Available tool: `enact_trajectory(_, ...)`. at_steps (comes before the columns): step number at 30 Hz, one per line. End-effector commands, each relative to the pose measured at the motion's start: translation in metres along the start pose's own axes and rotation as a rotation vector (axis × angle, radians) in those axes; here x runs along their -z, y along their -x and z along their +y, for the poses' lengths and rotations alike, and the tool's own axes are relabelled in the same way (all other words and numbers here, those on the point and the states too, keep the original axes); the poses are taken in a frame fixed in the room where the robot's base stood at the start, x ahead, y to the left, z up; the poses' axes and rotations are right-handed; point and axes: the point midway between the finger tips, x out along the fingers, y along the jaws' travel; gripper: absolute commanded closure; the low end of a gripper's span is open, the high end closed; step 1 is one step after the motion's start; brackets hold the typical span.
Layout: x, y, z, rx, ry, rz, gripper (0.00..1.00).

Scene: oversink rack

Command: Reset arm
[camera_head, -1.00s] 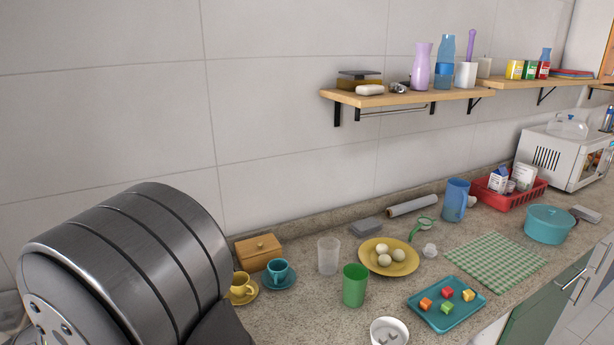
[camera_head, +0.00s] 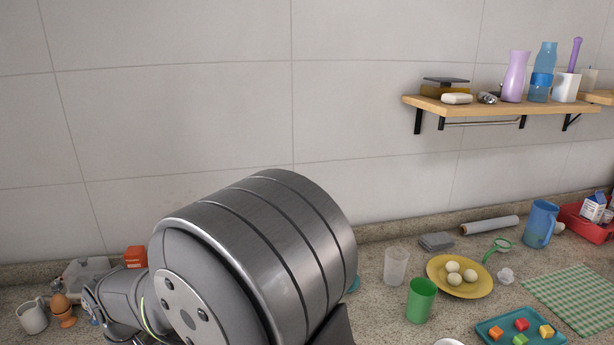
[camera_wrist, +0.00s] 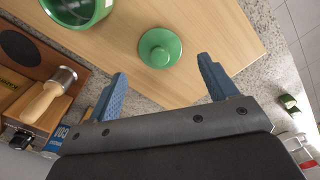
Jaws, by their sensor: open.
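My gripper (camera_wrist: 162,84) shows in the wrist view with its two blue fingers spread wide apart and nothing between them. A green round lid with a knob (camera_wrist: 160,47) lies on a wooden board (camera_wrist: 210,30) beyond the fingertips, apart from them. A green pot (camera_wrist: 76,12) is cut off at the top edge of that view. In the head view my large metallic arm link fills the lower middle and hides part of the counter behind it. The gripper itself is not seen there.
In the wrist view a wooden-handled tool (camera_wrist: 48,95) lies left of the gripper. In the head view, a green cup (camera_head: 421,300), clear cup (camera_head: 396,266), yellow plate (camera_head: 440,277) with eggs and teal tray (camera_head: 497,328) stand right of my arm. A wall shelf (camera_head: 480,106) is above.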

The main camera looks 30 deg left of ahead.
Motion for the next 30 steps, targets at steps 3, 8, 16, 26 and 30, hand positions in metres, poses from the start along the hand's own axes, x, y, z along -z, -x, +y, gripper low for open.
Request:
enact_trajectory(3,-0.001,-0.026,0.0,0.001,0.0,-0.004,0.22)
enact_trajectory(8,-0.001,-0.058,0.0,0.001,0.0,-0.005,0.22)
enact_trajectory(16,-0.009,-0.002,0.009,-0.001,-0.004,0.003,0.22)
enact_trajectory(26,-0.051,0.032,0.049,-0.001,-0.004,0.003,0.22)
enact_trajectory(30,-0.069,0.047,0.065,-0.001,-0.005,0.003,0.22)
